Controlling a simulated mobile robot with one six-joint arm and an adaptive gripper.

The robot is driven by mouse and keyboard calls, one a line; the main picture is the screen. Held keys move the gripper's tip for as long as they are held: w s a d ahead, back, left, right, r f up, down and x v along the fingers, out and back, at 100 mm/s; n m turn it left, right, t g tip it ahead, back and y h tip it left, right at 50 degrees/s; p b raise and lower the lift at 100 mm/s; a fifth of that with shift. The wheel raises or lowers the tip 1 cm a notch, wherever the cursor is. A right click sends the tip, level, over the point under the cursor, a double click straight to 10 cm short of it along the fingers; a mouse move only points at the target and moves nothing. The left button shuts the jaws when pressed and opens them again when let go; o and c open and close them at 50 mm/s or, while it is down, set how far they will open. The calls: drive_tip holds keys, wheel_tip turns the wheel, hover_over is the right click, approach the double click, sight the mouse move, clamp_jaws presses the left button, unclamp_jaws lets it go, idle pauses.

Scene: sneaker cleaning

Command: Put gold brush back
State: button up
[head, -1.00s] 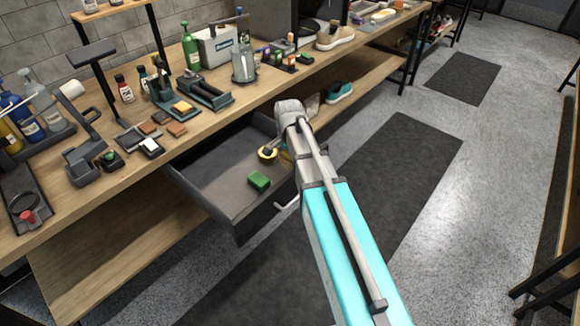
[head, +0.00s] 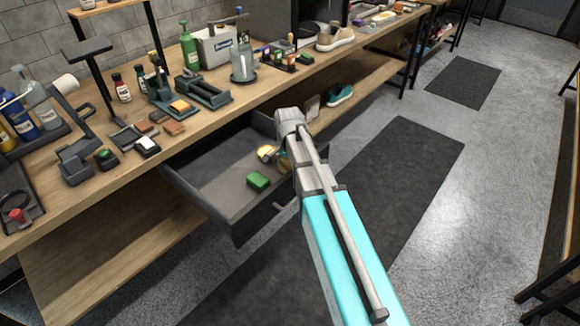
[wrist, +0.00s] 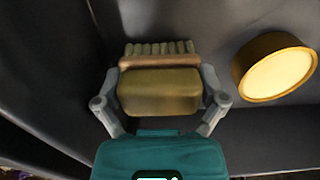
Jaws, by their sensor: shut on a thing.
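The gold brush (wrist: 160,92) is between my gripper's fingers in the wrist view, with its pale bristles (wrist: 160,48) pointing away from my palm. My gripper (wrist: 160,97) is shut on its sides. The open grey drawer (head: 207,195) is under the bench top in the head view, and its dark inside fills the wrist view. My gripper is over or in the drawer's right end; its height above the floor is unclear. In the head view my arm hides most of the gripper and brush.
A round gold item with a pale yellow face (wrist: 277,68) lies in the drawer, right of the brush; it also shows in the head view (head: 266,153). A green block (head: 258,180) lies near the drawer front. The bench (head: 105,193) above holds bottles and tools.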

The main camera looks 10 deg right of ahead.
drive_tip(key=shift+f, duration=0.2)
drive_tip(key=o, duration=0.7)
drive_tip(key=shift+r, duration=0.2)
wheel_tip(320, 180, up, 12)
drive_tip(key=p, duration=1.2)
drive_tip(key=shift+s, duration=0.1)
idle(0.3)
drive_tip(key=shift+s+d+n, duration=0.1)
drive_tip(key=shift+s+n, duration=1.7)
drive_tip(key=shift+s, duration=0.85)
drive_tip(key=shift+s+d+n, duration=0.1)
drive_tip(key=shift+s+n, duration=1.7)
drive_tip(key=shift+s, duration=0.9)
drive_tip(key=shift+s+n, duration=1.8)
drive_tip(key=shift+s, duration=0.85)
